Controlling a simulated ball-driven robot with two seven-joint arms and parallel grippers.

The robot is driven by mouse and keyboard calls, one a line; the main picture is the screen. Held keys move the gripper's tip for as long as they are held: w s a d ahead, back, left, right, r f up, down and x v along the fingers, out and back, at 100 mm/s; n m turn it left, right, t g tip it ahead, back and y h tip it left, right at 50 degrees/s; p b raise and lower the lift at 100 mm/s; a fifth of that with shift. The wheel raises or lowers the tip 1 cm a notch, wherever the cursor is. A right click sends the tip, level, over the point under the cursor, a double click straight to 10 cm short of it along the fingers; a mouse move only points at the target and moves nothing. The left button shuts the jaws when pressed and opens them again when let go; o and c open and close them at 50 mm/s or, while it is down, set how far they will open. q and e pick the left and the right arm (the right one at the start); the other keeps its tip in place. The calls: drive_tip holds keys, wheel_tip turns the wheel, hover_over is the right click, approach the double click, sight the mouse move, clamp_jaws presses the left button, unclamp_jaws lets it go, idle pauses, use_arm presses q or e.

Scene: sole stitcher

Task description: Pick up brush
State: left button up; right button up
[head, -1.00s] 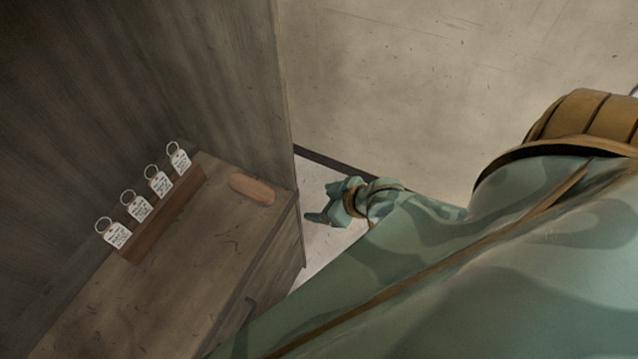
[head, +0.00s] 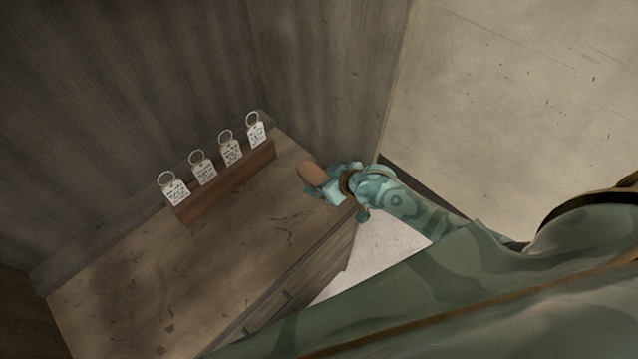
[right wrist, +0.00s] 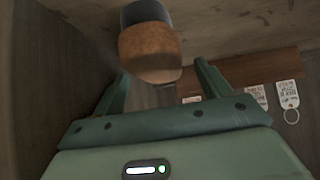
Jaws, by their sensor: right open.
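The brush (head: 312,174) is a brown, rounded wooden piece near the right end of the cabinet top in the head view. My right gripper (head: 328,186) is right at it and covers part of it. In the right wrist view the brush (right wrist: 149,50) shows a brown body with a dark end. It lies ahead of the open fingers of my right gripper (right wrist: 160,85), with its near end at the gap between them. I cannot tell whether a finger touches it. My left gripper is not in view.
The cabinet top (head: 190,275) is mostly bare. A wooden rack (head: 225,185) with several white ring tags (head: 203,170) stands at its back. A wooden side panel (head: 345,90) rises close behind my right gripper. Pale floor (head: 480,110) lies to the right.

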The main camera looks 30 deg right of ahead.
drive_tip(key=shift+w+a+f, duration=0.15)
drive_tip(key=shift+w+f, duration=0.25)
drive_tip(key=shift+f, duration=0.1)
drive_tip(key=shift+r, duration=0.1)
drive_tip(key=shift+c, duration=0.3)
drive_tip(key=c, duration=1)
drive_tip(key=shift+c, duration=0.3)
drive_tip(key=shift+r, duration=0.1)
